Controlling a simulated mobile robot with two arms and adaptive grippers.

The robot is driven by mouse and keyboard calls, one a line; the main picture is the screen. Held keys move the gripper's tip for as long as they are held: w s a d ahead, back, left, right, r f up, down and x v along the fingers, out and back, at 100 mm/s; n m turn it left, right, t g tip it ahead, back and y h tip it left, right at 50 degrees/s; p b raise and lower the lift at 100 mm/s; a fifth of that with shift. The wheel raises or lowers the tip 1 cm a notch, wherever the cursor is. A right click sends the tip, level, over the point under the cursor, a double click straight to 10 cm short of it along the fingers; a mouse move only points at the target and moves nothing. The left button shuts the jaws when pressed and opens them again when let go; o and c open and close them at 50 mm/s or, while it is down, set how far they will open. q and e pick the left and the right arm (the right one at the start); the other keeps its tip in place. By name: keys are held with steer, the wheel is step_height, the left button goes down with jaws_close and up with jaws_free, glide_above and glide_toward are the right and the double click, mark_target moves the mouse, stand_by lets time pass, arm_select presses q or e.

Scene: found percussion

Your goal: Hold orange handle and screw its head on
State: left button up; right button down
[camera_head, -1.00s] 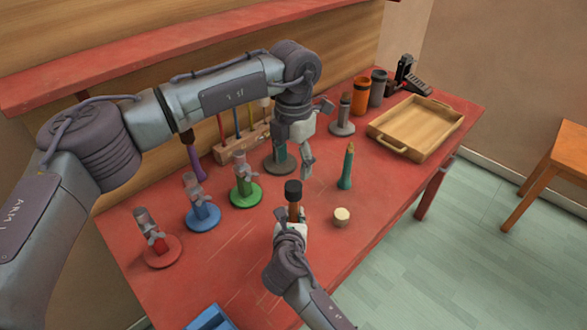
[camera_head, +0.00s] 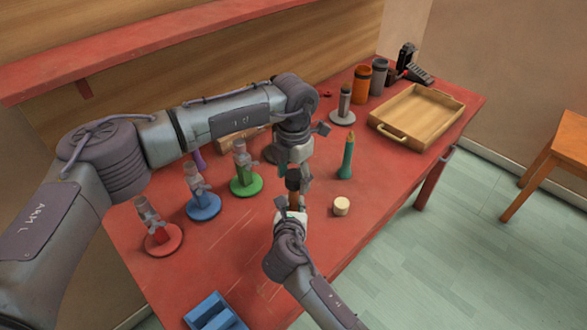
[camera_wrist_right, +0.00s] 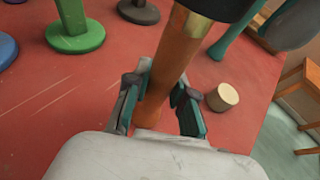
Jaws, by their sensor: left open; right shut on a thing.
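The orange handle (camera_head: 294,200) stands roughly upright above the table in the head view, its lower part between the fingers of my right gripper (camera_head: 290,214). In the right wrist view the handle (camera_wrist_right: 168,75) leans a little, with a brass collar (camera_wrist_right: 197,24) near its top. A black head (camera_head: 293,181) sits at the handle's top; whether it is threaded tight cannot be told. My left gripper (camera_head: 294,171) is open and low at the black head, its fingers about it. Contact between them is not clear.
A pale short cylinder (camera_head: 341,206) and a teal handle (camera_head: 347,160) stand to the right. Red (camera_head: 163,238), blue (camera_head: 203,206) and green (camera_head: 246,184) stands are on the left. A wooden tray (camera_head: 384,131) is at the back right, a blue holder (camera_head: 213,308) at the front.

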arm_select(q)
jaws_close()
stand_by(0.3)
steer(key=shift+o, duration=0.8)
jaws_free()
step_height(320, 180, up, 12)
arm_select(e)
steer(key=c, duration=0.9)
jaws_free()
